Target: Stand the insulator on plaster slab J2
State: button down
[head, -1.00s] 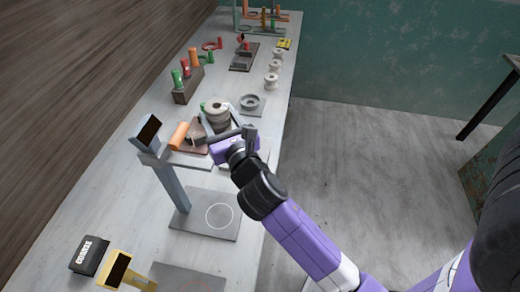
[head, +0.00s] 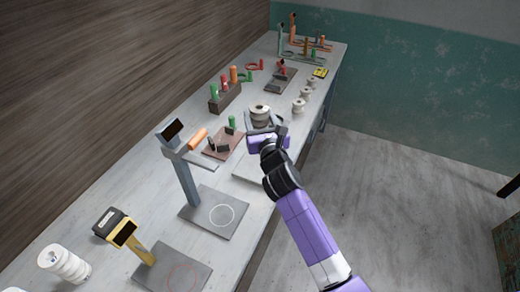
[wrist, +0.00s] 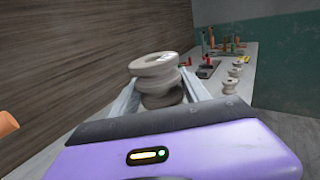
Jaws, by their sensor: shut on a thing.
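A cream ribbed insulator (head: 259,113) is held between the fingers of my gripper (head: 264,128), above the bench. In the wrist view the insulator (wrist: 156,66) stands slightly tilted between the two grey fingers (wrist: 158,88), its round top facing up. A pale slab (head: 248,172) lies on the bench below and in front of my gripper, partly hidden by my arm. I cannot read any label, so I cannot tell which slab is J2.
A post stand with a dark display (head: 172,130) and an orange cylinder (head: 198,138) stand left of my gripper. A reddish board with small parts (head: 222,146) is close by. Several white spools (head: 299,105) line the right bench edge.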

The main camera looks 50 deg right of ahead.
notch_tip(320, 180, down, 11)
jog(key=b, duration=0.6)
jog(key=shift+f, duration=0.15)
jog(key=shift+f, duration=0.2)
jog(key=c, duration=0.5)
grip_release()
jog(key=b+v, duration=0.1)
jog(key=v, duration=1.1)
jog(key=shift+s+b, duration=0.1)
jog(key=shift+b, duration=0.2)
